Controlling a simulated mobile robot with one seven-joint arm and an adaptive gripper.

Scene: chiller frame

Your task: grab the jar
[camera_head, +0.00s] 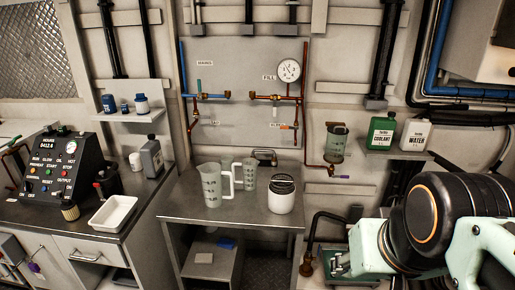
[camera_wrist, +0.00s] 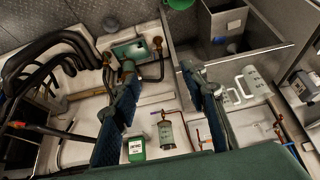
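A white jar with a dark lid (camera_head: 281,194) stands upright on the metal worktable (camera_head: 222,221), right of the clear measuring jugs. I cannot pick it out clearly in the wrist view. A clear graduated vessel (camera_head: 336,143) hangs on the wall's piping to the upper right; it also shows in the wrist view (camera_wrist: 165,131). My gripper (camera_wrist: 158,70) shows in the wrist view with its two fingers wide apart and nothing between them. It is apart from the jar. In the head view my arm fills the lower right, and I cannot make out the fingers.
A large jug (camera_head: 212,185) and smaller jugs (camera_head: 249,174) stand left of the jar. A green coolant bottle (camera_head: 381,132) and a white water bottle (camera_head: 415,134) sit on a shelf. Copper pipes (camera_head: 304,100) run behind the table. The table's front strip is clear.

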